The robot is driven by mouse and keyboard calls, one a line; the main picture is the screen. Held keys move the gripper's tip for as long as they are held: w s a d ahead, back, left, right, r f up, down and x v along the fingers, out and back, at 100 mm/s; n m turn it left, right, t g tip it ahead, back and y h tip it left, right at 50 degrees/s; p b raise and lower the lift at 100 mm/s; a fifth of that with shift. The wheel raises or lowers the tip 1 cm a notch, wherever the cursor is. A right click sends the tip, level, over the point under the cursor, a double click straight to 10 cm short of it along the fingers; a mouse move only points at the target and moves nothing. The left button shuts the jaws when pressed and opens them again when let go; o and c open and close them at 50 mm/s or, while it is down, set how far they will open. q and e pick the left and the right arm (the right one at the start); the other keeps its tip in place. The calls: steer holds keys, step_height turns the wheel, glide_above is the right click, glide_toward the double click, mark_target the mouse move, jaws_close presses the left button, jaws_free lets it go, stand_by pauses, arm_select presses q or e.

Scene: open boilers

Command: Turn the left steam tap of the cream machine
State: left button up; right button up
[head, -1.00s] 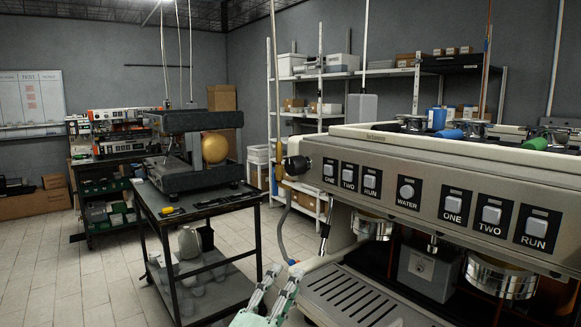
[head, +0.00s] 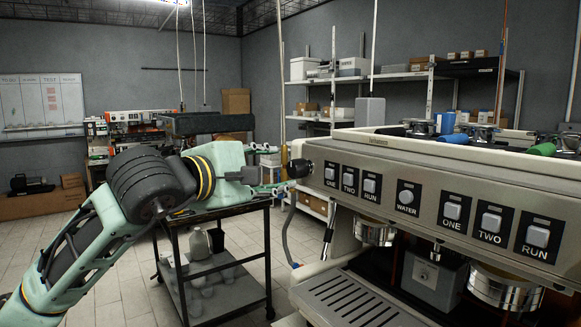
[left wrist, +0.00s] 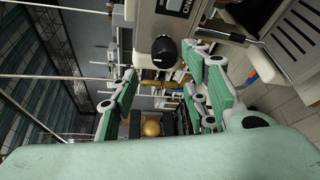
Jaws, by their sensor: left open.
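The cream machine (head: 420,185) fills the right of the head view. Its left steam tap, a black round knob (head: 299,168), sticks out at the left end of the front panel. My left gripper (head: 272,178) is just left of the knob, its fingers pointing at it. In the left wrist view the knob (left wrist: 163,48) appears beyond the open, empty fingers (left wrist: 160,72), roughly between their tips. I see a gap between the fingers and knob there; the head view does not clearly show contact. My right gripper is out of view.
A dark trolley (head: 215,260) with containers on its lower shelf stands behind my left arm. A steam hose (head: 290,235) hangs below the tap. The drip tray (head: 345,298) juts out at the machine's lower front. White shelves (head: 400,75) stand behind.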

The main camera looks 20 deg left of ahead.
mark_target(292, 166)
arm_select(q)
steer(key=p+x, duration=0.2)
steer(key=x, duration=0.4)
steer(key=shift+w+d+p, duration=0.25)
steer(key=shift+w+p, duration=0.05)
steer(key=shift+p, duration=0.1)
steer(key=shift+w+d+f, duration=0.1)
steer(key=shift+w+f, duration=0.1)
steer(key=shift+w, duration=0.15)
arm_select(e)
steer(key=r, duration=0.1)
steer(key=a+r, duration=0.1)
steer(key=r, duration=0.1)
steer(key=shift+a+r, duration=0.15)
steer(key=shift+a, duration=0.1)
arm_select(q)
steer(key=shift+c, duration=0.3)
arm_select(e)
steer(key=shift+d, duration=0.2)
arm_select(q)
steer(key=shift+c, duration=0.8)
steer(key=shift+r, duration=0.1)
steer(key=c, duration=0.8)
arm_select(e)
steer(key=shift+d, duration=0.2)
